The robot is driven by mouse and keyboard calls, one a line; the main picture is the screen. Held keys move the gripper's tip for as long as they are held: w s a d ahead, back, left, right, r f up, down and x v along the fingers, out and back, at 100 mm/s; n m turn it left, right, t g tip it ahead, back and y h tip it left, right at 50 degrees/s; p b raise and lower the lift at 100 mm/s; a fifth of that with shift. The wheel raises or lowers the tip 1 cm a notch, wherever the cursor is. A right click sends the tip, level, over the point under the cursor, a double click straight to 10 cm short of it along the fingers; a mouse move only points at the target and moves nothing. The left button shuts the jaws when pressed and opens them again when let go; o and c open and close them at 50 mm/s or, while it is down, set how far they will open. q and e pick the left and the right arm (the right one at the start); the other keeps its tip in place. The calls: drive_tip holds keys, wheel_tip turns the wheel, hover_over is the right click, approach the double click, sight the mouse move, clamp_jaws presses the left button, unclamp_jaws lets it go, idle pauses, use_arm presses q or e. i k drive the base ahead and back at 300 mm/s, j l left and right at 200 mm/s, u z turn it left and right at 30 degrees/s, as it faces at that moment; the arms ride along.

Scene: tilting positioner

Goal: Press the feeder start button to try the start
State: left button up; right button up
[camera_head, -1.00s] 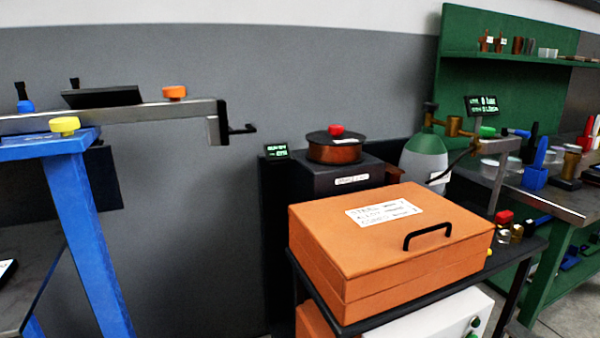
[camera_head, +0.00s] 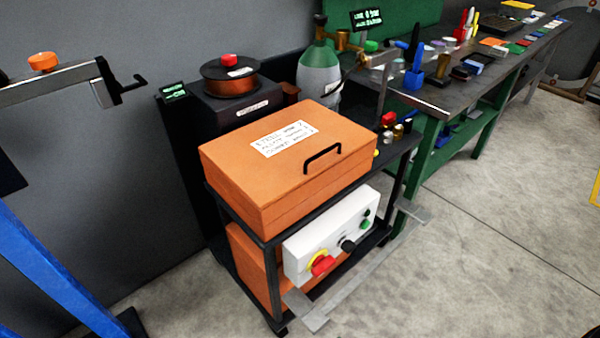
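A white control box (camera_head: 300,252) sits on the front of the cart, below the orange case. Neither of my grippers is in view.
An orange case (camera_head: 250,185) with a black handle lies on the cart top. A grey metal bar (camera_head: 365,270) runs along the cart's front, before the box. A wire spool (camera_head: 230,83) and a gas cylinder (camera_head: 319,72) stand behind. Concrete floor (camera_head: 480,270) at right is clear.

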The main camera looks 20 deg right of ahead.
sight(365, 225)
drive_tip(key=z, duration=1.15)
